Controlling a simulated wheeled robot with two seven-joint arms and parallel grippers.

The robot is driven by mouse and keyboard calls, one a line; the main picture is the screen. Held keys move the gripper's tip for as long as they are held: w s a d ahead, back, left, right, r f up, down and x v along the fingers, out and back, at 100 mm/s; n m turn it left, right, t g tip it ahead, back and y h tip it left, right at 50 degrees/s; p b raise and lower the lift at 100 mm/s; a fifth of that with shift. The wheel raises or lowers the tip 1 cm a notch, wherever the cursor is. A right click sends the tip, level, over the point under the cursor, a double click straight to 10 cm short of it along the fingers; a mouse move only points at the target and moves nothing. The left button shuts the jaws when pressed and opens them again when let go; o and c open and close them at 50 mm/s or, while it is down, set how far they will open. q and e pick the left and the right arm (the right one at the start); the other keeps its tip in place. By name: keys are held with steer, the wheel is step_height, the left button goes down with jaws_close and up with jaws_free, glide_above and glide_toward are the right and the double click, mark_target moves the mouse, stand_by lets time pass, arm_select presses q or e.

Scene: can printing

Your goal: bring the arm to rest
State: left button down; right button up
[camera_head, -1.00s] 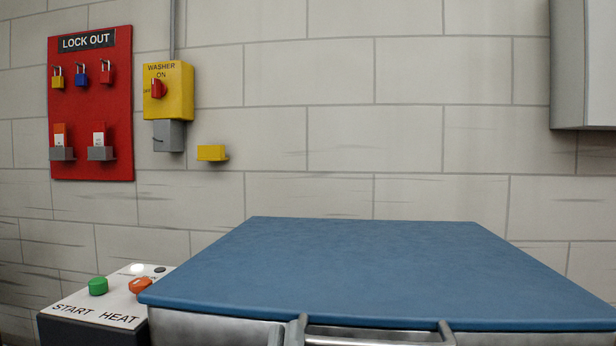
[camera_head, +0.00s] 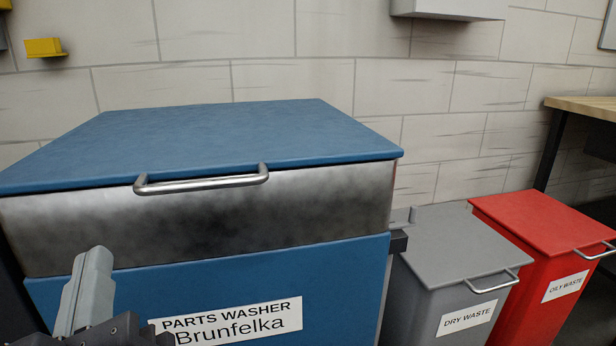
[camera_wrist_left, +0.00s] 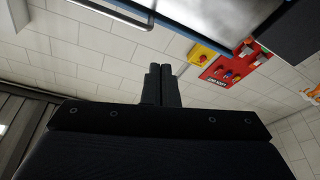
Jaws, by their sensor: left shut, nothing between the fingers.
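My left gripper (camera_head: 88,285) shows at the lower left of the head view, in front of the parts washer (camera_head: 330,285). Its fingers are together and hold nothing. In the left wrist view the two fingers (camera_wrist_left: 161,84) stand side by side, shut, against the wall. The washer has a blue lid (camera_head: 220,135), which is down, with a metal bar handle (camera_head: 200,182) at its front edge. The gripper appears below that handle; the gap to the washer's front is hard to judge. My right gripper is in neither view.
A grey dry waste bin (camera_head: 450,250) and a red oily waste bin (camera_head: 545,235) stand right of the washer, lids down. A wooden-topped bench (camera_head: 585,107) is at the far right. The left wrist view also shows the red lockout board (camera_wrist_left: 230,68) and yellow switch box (camera_wrist_left: 203,54).

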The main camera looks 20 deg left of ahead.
arm_select(q)
steer(key=w+a+f+m+g+h+p, duration=0.1)
steer(key=w+a+f+m+g+h, duration=0.1)
steer(key=w+f+m+h, duration=0.45)
steer(key=w+a+f+m+g+h+p, duration=0.1)
steer(key=w+f+g+h, duration=0.15)
steer(key=f, duration=0.65)
steer(key=w+d+f+m+g+h+p, duration=0.1)
steer(key=d+f+m+g+h, duration=0.1)
steer(key=d+f+h, duration=0.3)
steer(key=d+f+m+g+h+p, duration=0.25)
steer(key=f+h, duration=0.25)
steer(key=f, duration=0.3)
step_height(320, 180, up, 38)
steer(key=p, duration=3.7)
steer(key=shift+w+d+r, duration=0.15)
steer(key=shift+d, duration=0.05)
